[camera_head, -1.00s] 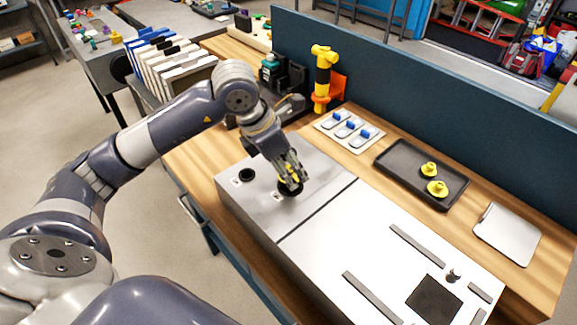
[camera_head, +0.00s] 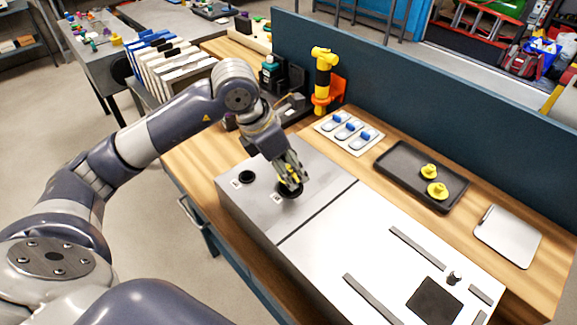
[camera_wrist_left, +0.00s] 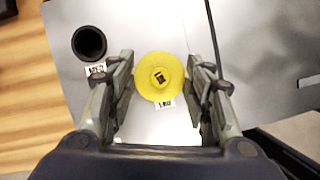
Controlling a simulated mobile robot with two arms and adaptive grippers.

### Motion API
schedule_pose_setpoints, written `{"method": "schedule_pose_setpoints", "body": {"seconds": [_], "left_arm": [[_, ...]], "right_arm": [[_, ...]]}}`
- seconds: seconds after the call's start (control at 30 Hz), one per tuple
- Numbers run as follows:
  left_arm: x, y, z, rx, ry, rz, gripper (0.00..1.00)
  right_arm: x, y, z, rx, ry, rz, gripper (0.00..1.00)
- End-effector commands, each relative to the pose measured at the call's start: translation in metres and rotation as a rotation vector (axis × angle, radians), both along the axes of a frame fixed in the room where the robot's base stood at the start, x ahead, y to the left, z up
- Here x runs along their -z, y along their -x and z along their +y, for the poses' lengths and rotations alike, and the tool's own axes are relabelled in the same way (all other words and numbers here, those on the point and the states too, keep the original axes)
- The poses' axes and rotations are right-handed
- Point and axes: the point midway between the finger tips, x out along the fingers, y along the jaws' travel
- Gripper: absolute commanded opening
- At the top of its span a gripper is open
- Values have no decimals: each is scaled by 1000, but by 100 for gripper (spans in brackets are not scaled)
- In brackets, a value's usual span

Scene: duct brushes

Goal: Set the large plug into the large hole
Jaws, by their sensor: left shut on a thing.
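My left gripper (camera_head: 290,182) is shut on a round yellow plug, right over the large hole (camera_head: 289,193) in the grey metal box (camera_head: 325,168). In the left wrist view the plug (camera_wrist_left: 148,88) is a yellow disc with a raised hub between the gripper's two fingers (camera_wrist_left: 160,78). It covers the hole beneath it there, so I cannot tell how deep it sits. In the head view the fingers mostly hide the plug, and the dark hole rim shows below them. My right gripper is not in view.
A second dark hole (camera_head: 246,176) lies left of the gripper; it also shows in the left wrist view (camera_wrist_left: 89,42). A black tray (camera_head: 398,172) with two yellow plugs (camera_head: 437,190) stands to the right. A white panel with blue-topped pieces (camera_head: 349,131) and a yellow torch-like tool (camera_head: 322,78) stand behind.

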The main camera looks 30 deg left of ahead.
Motion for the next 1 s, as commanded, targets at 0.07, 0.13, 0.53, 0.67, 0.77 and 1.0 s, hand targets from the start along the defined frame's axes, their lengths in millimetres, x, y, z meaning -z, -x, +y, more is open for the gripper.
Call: {"method": "schedule_pose_setpoints", "body": {"seconds": [0.07,0.13,0.53,0.67,0.77,1.0], "left_arm": [[0,0,0,0,-1,-1,37],[0,0,0,0,0,0,37],[0,0,0,0,0,0,55],[1,0,0,0,0,0,55],[0,0,0,0,0,0,55],[-14,4,4,-1,-2,-2,55]], "right_arm": [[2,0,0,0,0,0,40],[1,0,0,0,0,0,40],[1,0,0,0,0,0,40],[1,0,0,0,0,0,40],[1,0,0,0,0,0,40],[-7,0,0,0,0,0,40]]}}
